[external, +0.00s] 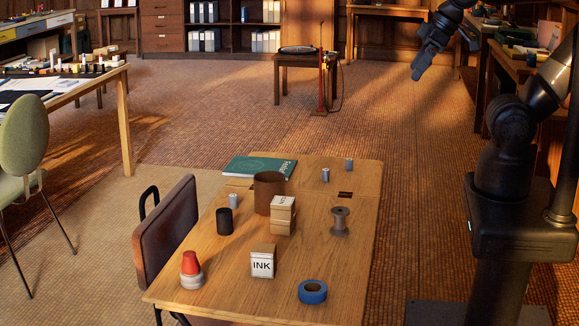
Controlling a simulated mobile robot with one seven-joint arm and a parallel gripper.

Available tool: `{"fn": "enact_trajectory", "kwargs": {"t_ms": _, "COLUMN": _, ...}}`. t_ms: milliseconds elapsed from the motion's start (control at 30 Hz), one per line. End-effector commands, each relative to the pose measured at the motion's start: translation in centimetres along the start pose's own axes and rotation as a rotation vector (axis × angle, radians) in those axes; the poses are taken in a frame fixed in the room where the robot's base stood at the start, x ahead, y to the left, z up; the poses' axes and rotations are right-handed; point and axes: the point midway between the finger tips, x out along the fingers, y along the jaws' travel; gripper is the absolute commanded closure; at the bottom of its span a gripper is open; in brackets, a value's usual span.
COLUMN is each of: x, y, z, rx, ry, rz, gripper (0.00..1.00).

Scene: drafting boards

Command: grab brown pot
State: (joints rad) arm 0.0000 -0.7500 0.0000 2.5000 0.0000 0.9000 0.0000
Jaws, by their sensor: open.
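The brown pot (269,189) is a plain open cylinder standing upright near the middle of the wooden table, at the front edge of a green book. A stack of small boxes (282,214) stands close in front of it to the right and covers part of its lower side. My gripper (419,72) is raised at the upper right, away from the table and well apart from the pot. It is small in view, and it holds nothing that I can see.
On the wooden table (215,270) are an INK box (262,261), a blue tape roll (312,291), a grey spool (340,221), a black cup (224,221), a red-topped bottle (191,270), small grey cylinders (325,175) and the green book (259,166). A brown chair (167,232) stands at the left edge.

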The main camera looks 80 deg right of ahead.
Motion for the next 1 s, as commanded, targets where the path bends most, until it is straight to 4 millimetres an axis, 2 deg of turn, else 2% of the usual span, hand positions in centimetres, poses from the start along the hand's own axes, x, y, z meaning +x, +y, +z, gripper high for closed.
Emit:
{"fn": "enact_trajectory", "kwargs": {"t_ms": 267, "x": 0.1, "y": 0.0, "z": -0.1, "rx": 0.0, "ry": 0.0, "rz": 0.0, "gripper": 0.02}}
{"fn": "enact_trajectory", "kwargs": {"t_ms": 367, "x": 0.8, "y": 0.1, "z": -1.0, "rx": 0.0, "ry": -0.001, "rz": 0.003, "gripper": 0.02}}
{"fn": "enact_trajectory", "kwargs": {"t_ms": 467, "x": 2.1, "y": 0.2, "z": -2.7, "rx": 0.001, "ry": -0.001, "rz": 0.008, "gripper": 0.02}}
{"fn": "enact_trajectory", "kwargs": {"t_ms": 767, "x": 9.0, "y": 0.6, "z": -9.0, "rx": -0.002, "ry": 0.015, "rz": 0.023, "gripper": 0.02}}
{"fn": "enact_trajectory", "kwargs": {"t_ms": 1000, "x": 15.9, "y": 1.0, "z": -12.8, "rx": -0.006, "ry": 0.031, "rz": 0.026, "gripper": 0.02}}
